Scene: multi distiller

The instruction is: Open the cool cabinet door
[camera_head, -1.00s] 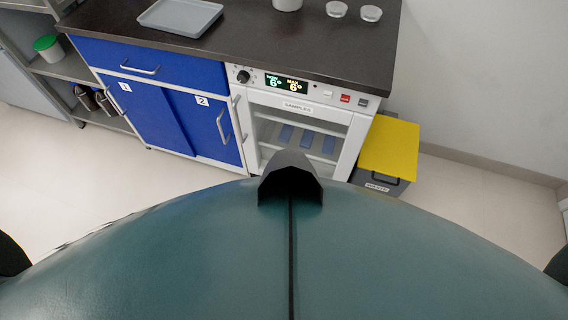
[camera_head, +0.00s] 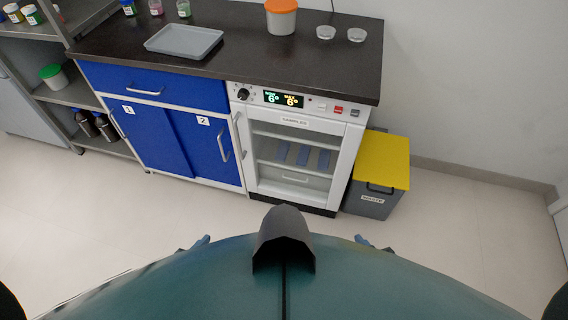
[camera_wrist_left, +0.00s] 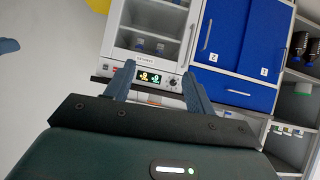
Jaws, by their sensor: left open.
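The cool cabinet (camera_head: 300,150) is white with a glass door (camera_head: 292,160), a "SAMPLES" label and a lit display reading 6°. The door is shut, and blue items show on a shelf inside. Its vertical handle (camera_head: 239,135) is on the door's left edge. In the left wrist view the cabinet appears upside down, with its handle (camera_wrist_left: 188,44) beyond the fingers. My left gripper (camera_wrist_left: 158,69) is open and empty, apart from the cabinet. In the head view only blue tips of my left gripper (camera_head: 200,243) and right gripper (camera_head: 362,240) show past my body.
Blue cupboards (camera_head: 175,145) with handles stand left of the cabinet. A grey bin with a yellow lid (camera_head: 383,162) stands close on its right. The dark worktop (camera_head: 230,60) holds a grey tray (camera_head: 184,42), an orange-lidded tub (camera_head: 281,17) and two small dishes. The floor in front is clear.

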